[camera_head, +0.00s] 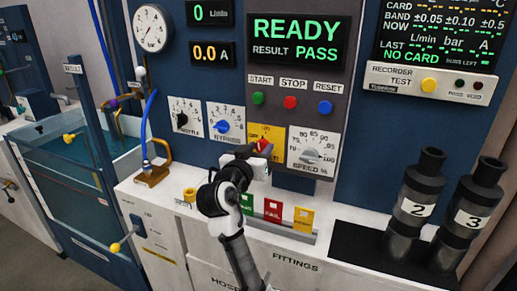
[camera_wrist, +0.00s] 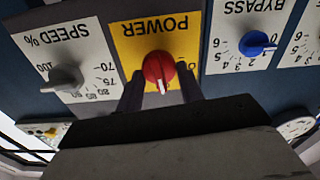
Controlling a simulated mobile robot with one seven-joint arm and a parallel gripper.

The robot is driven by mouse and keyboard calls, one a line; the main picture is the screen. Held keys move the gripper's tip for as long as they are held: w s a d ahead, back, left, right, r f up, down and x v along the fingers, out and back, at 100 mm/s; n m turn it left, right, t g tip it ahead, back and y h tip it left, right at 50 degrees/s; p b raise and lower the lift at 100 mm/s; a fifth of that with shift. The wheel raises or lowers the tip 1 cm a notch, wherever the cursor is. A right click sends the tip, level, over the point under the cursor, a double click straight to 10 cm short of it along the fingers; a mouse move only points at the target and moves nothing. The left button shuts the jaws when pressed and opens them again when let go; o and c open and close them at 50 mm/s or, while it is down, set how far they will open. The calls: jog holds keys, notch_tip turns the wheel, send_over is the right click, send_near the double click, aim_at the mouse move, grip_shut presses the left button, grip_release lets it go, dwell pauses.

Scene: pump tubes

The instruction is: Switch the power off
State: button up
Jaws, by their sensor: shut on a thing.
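The red power knob (camera_head: 265,146) sits on a yellow plate on the panel, left of the speed dial, and my gripper partly covers it in the head view. In the wrist view, which is upside down, the red knob (camera_wrist: 158,68) is on the yellow plate (camera_wrist: 125,48) labelled POWER. Its white pointer mark points to the bottom of that picture. My gripper (camera_wrist: 161,88) has a dark finger on each side of the knob and is shut on it. The plate's position markings are too small or hidden to read.
The speed dial (camera_head: 310,154) and the blue bypass knob (camera_head: 222,127) flank the power plate. Start, stop (camera_head: 290,102) and reset buttons are above. The display (camera_head: 298,43) reads READY, RESULT PASS. Coloured tags (camera_head: 272,211) stand on the ledge below; black fittings (camera_head: 416,200) stand at right.

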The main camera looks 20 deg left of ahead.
jog(key=n+p, duration=0.2)
jog(key=n, duration=0.2)
jog(key=shift+a, duration=0.1)
jog(key=n+p, duration=0.2)
jog(key=n, duration=0.2)
jog(key=shift+n, duration=0.4)
jog(key=n+p, duration=0.3)
jog(key=n, duration=0.1)
jog(key=shift+a+n, duration=0.15)
jog(key=shift+n, duration=0.15)
jog(key=shift+f+n+p, duration=0.25)
jog(key=shift+n+p, duration=0.85)
jog(key=shift+n, duration=0.6)
jog(key=o, duration=1)
jog(key=shift+s, duration=0.1)
